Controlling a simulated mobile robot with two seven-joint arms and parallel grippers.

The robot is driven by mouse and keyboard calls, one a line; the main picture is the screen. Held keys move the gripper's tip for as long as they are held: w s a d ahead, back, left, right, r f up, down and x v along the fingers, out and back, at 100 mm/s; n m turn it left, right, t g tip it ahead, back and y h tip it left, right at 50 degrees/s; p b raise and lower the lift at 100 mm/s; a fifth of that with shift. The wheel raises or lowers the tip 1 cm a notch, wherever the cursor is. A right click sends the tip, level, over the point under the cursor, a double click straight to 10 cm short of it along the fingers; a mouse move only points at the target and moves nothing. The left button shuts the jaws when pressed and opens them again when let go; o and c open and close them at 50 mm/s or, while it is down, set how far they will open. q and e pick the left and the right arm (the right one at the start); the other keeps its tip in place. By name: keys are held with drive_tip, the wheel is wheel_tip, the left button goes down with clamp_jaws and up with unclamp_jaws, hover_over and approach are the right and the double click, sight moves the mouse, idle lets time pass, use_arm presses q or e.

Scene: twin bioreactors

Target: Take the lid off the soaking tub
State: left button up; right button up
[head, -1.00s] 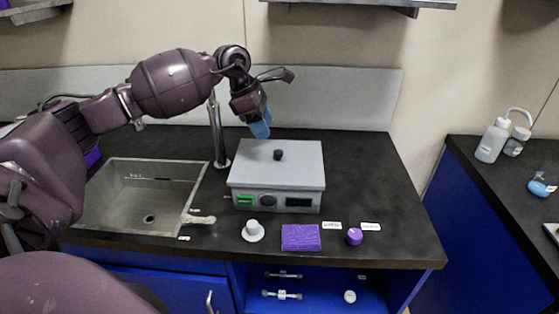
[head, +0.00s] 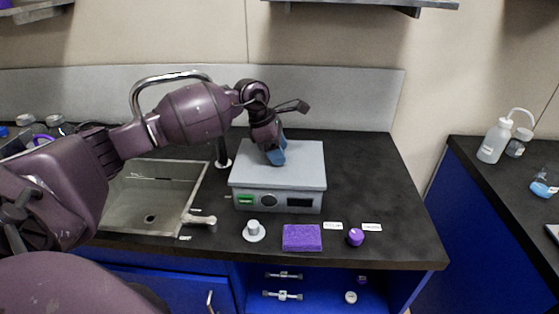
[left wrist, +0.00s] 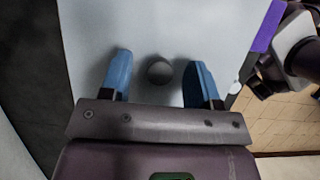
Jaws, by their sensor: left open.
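The soaking tub (head: 277,201) is a grey box with a green switch, a dial and a dark display on its front, standing on the black counter right of the sink. Its flat grey lid (head: 304,165) is on top. My left gripper (head: 277,157) is over the lid, blue fingers pointing down, and hides the lid's knob in the head view. In the left wrist view the round dark knob (left wrist: 159,71) sits between the two open blue fingers of the gripper (left wrist: 160,80), with gaps on both sides. My right gripper is not in view.
In front of the tub are a white round stand (head: 254,231), a purple sponge (head: 302,238) and a purple cap (head: 356,237). The sink (head: 150,190) with its tap is at left. The counter right of the tub is clear.

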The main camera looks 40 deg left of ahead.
use_arm(q)
clamp_jaws()
drive_tip(key=shift+r, duration=0.1)
